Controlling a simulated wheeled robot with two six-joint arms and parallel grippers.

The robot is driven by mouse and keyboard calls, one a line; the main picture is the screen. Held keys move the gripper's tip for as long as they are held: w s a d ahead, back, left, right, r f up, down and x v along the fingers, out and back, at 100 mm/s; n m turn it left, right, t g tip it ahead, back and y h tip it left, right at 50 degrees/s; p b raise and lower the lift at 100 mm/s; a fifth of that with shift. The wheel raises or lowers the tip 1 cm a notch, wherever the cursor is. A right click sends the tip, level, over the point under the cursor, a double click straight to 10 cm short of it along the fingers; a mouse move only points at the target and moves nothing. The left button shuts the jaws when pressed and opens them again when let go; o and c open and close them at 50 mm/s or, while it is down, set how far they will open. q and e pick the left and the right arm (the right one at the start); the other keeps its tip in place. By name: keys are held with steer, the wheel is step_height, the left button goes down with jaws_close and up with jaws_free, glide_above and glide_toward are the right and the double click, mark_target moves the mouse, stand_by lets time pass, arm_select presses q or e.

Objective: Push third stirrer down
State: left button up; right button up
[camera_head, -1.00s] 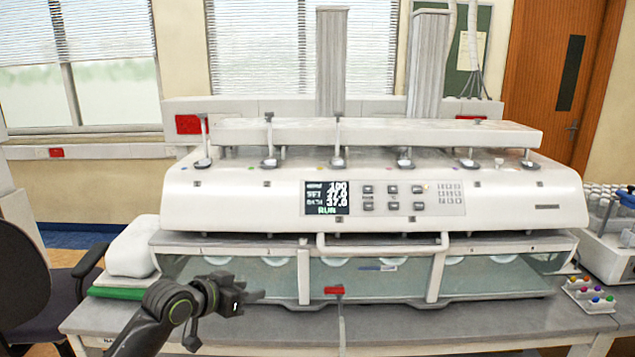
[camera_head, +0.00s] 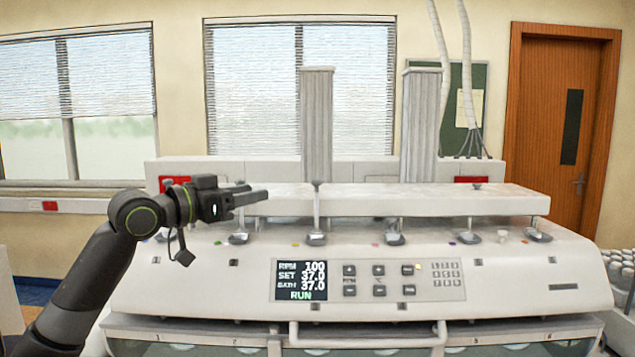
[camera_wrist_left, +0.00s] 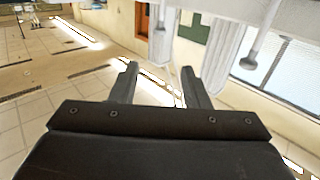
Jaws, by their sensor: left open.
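A row of metal stirrers stands along the top of the white tablet tester (camera_head: 480,290). The third stirrer (camera_head: 316,212) from the left has its rod standing up past the front bar to a knob at the top. My left gripper (camera_head: 262,193) is open and empty, left of that rod at about knob height, with its fingers pointing right. The second stirrer (camera_head: 238,237) is below the fingers; the gripper covers part of its rod. In the left wrist view the open fingers (camera_wrist_left: 159,68) have nothing between them, and a knobbed rod (camera_wrist_left: 250,61) hangs at the right, upside down.
Two tall grey columns (camera_head: 317,120) (camera_head: 420,120) rise behind the bar (camera_head: 440,203). The fourth stirrer (camera_head: 394,237) and others stand to the right. A display (camera_head: 301,280) and keypad are on the front panel. The air above the stirrers is free.

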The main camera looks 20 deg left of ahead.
arm_select(q)
steer(key=p+x, duration=0.2)
steer(key=x, duration=0.1)
steer(key=p, duration=0.2)
glide_toward(313, 182)
steer(key=x, duration=0.2)
steer(key=p+x, duration=0.2)
steer(key=x, duration=0.4)
steer(key=shift+w+d+p, duration=0.2)
steer(key=shift+p, duration=0.1)
steer(key=shift+w+d, duration=0.2)
steer(key=shift+w, duration=0.25)
arm_select(e)
step_height(313, 182, up, 7)
steer(key=s, duration=0.1)
steer(key=shift+s+a, duration=0.3)
steer(key=shift+a, duration=0.1)
arm_select(q)
steer(key=c, duration=0.7)
jaws_close()
arm_select(e)
steer(key=shift+a, duration=0.3)
